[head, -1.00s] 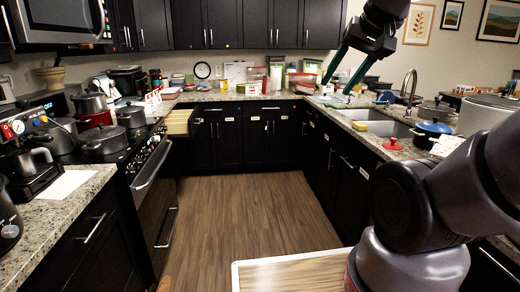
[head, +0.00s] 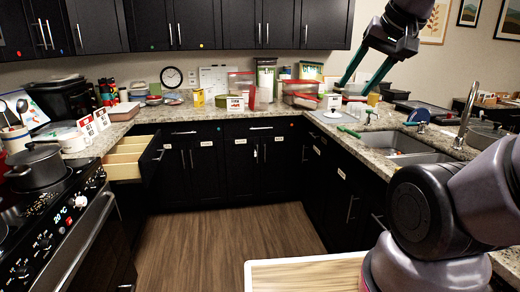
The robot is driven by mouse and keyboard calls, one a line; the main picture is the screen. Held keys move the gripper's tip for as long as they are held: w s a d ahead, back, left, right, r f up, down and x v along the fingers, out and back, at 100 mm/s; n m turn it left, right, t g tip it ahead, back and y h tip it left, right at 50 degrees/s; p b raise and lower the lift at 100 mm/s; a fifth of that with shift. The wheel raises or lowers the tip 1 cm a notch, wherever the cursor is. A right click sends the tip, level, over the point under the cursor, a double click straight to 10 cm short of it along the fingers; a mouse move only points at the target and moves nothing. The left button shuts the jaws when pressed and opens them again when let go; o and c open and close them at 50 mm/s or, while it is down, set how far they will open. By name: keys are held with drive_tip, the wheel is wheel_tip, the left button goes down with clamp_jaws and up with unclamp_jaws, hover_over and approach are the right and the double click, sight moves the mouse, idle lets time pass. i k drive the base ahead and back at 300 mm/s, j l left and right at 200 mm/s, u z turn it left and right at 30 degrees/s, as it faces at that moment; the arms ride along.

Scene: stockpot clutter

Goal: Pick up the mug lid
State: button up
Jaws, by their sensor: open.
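My gripper (head: 355,90) hangs at the upper right with its two teal fingers apart and pointing down. It is in front of the back right corner of the counter (head: 375,139) and holds nothing that I can see. I cannot pick out the mug lid for certain among the many small items on the counters. Part of the right counter is hidden behind my arm.
An open drawer (head: 125,164) juts out at the left. A dark pot (head: 37,168) stands on the stove beside it. The sink (head: 408,146) is in the right counter. Containers, including a red-lidded box (head: 300,90), crowd the back counter. The wooden floor (head: 225,240) is clear.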

sight(333, 115)
drive_tip(key=i+u, duration=0.3)
drive_tip(key=i, duration=1.65)
drive_tip(key=i+z, duration=0.4)
drive_tip(key=i+j+z, duration=0.15)
drive_tip(key=i+z, duration=0.25)
drive_tip(key=i+j+z, duration=0.4)
drive_tip(key=i, duration=0.15)
drive_tip(key=i+j+z, duration=0.4)
drive_tip(key=l, duration=0.1)
